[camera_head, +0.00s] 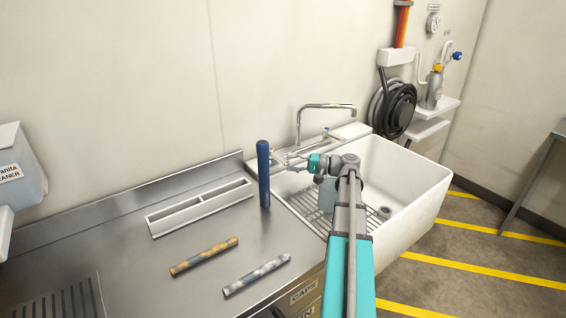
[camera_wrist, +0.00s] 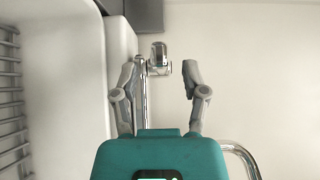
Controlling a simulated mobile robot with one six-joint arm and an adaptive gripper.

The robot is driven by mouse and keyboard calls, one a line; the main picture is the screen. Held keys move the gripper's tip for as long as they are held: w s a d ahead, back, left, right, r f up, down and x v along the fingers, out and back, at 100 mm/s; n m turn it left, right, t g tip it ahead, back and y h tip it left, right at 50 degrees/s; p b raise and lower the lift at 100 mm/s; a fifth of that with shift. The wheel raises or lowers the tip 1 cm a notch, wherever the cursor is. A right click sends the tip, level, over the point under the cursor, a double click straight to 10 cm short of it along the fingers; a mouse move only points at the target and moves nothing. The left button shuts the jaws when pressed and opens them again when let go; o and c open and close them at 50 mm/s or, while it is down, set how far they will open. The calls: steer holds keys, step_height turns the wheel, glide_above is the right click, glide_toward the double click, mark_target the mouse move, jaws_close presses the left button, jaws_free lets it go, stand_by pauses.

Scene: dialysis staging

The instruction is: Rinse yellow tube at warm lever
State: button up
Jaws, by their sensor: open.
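The yellow tube (camera_head: 204,256) is mottled yellow and grey and lies on the steel counter. My gripper (camera_head: 296,158) is far from it, over the back left of the sink near the tap's base. In the wrist view my gripper (camera_wrist: 160,78) is open and empty. A chrome lever fitting (camera_wrist: 158,60) shows between and just beyond the fingertips; contact cannot be told. No warm marking is readable on it. A chrome tap (camera_head: 325,106) arches behind the sink. A small blue mark (camera_head: 326,129) shows at the tap's right side.
The white sink (camera_head: 425,185) has a wire rack (camera_head: 310,210) at its left. A blue tube (camera_head: 264,174) stands upright by the sink's left edge. A grey-white tube (camera_head: 257,274) lies on the counter. A white slotted tray (camera_head: 200,207) is behind, empty. A black hose reel (camera_head: 393,108) hangs at right.

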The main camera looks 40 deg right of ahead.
mark_target(283, 159)
steer(key=shift+x, duration=1.5)
jaws_close()
